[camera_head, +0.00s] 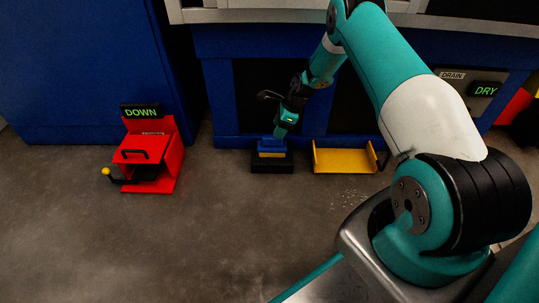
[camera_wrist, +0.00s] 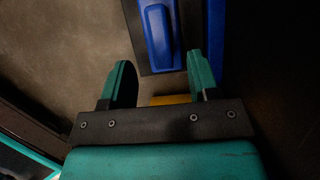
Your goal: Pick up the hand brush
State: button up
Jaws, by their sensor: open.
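The hand brush (camera_head: 271,146) is blue on top with a yellow band below, and it rests on a low black block on the floor in front of the blue cabinet. In the wrist view its blue raised handle (camera_wrist: 158,35) lies ahead, in line with the gap between the fingers. My gripper (camera_head: 283,130) is just above the brush in the head view and partly covers its top. In the wrist view my gripper (camera_wrist: 160,65) is open, with a teal finger on each side and nothing held. Whether the fingers touch the brush cannot be told.
A yellow dustpan-like tray (camera_head: 345,166) lies on the floor right of the brush. A red box (camera_head: 152,155) with a yellow-knobbed lever and a "DOWN" sign stands left. The blue cabinet front (camera_head: 226,110) is close behind the brush. Floor in front is mostly clear.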

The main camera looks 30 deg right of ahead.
aim_at(272, 139)
jog(key=b+x, duration=0.5)
jog(key=x, duration=0.1)
jog(key=shift+a+f, duration=0.1)
jog(key=shift+f, duration=0.2)
jog(key=shift+w+a+r, duration=0.1)
jog(key=shift+r, duration=0.05)
jog(key=shift+c, duration=0.2)
grip_shut()
